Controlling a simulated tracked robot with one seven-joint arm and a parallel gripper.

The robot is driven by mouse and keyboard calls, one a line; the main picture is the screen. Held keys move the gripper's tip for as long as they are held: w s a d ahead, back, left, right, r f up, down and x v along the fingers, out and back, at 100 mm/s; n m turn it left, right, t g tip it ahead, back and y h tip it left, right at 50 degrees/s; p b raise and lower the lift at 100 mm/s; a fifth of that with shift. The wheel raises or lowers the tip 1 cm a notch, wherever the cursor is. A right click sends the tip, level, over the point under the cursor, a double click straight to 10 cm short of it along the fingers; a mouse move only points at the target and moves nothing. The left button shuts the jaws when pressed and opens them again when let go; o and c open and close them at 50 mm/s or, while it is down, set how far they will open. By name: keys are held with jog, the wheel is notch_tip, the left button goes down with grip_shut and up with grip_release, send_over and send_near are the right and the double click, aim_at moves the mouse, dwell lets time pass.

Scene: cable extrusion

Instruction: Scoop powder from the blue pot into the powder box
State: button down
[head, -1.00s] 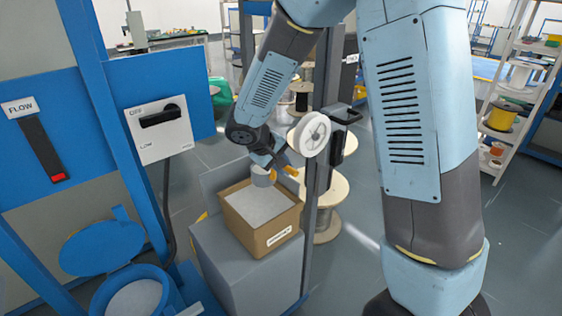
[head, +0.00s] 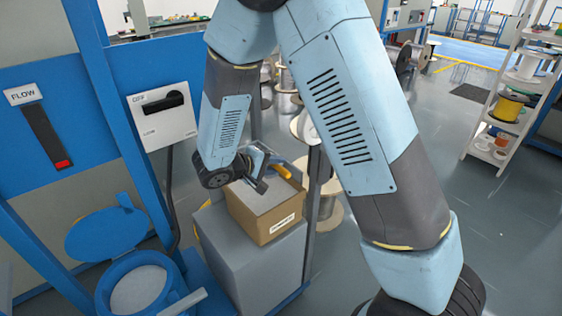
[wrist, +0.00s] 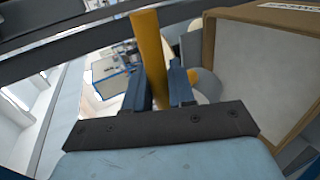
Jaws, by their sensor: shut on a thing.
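The blue pot (head: 112,300) stands open at the lower left of the head view, its lid (head: 105,234) tipped back and pale powder (head: 139,290) inside. The powder box (head: 264,236) is an open cardboard box on a grey stand, with pale powder in it; its wall also shows at the right of the wrist view (wrist: 207,38). My gripper (head: 268,174) is just above the back of the box. It is shut on the scoop's yellow handle (head: 283,172), which stands between the fingers in the wrist view (wrist: 149,58). The scoop's cup cannot be made out clearly.
A grey post (head: 313,185) stands at the box's right, with a cable spool (head: 329,200) behind it. A blue machine frame with a switch box (head: 161,117) is on the left. Shelves of spools (head: 510,105) stand far right. Open floor lies between.

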jog(key=s+a+f+t+h, duration=0.2)
jog(key=a+f+t+h, duration=0.2)
jog(key=h, duration=0.2)
jog(key=shift+s+f+t+h, duration=0.35)
jog(key=shift+s+t+h, duration=0.05)
dwell(0.3)
jog(key=shift+r, duration=0.1)
dwell(0.8)
jog(key=shift+r+g+y, duration=1)
jog(key=shift+g+y, duration=0.35)
jog(key=shift+y, duration=0.6)
jog(key=shift+r+g+y, duration=0.95)
jog(key=shift+g+y, duration=0.35)
jog(key=shift+y, duration=0.7)
jog(key=shift+r+g+y, duration=1)
jog(key=shift+g+y, duration=0.35)
jog(key=shift+y, duration=0.6)
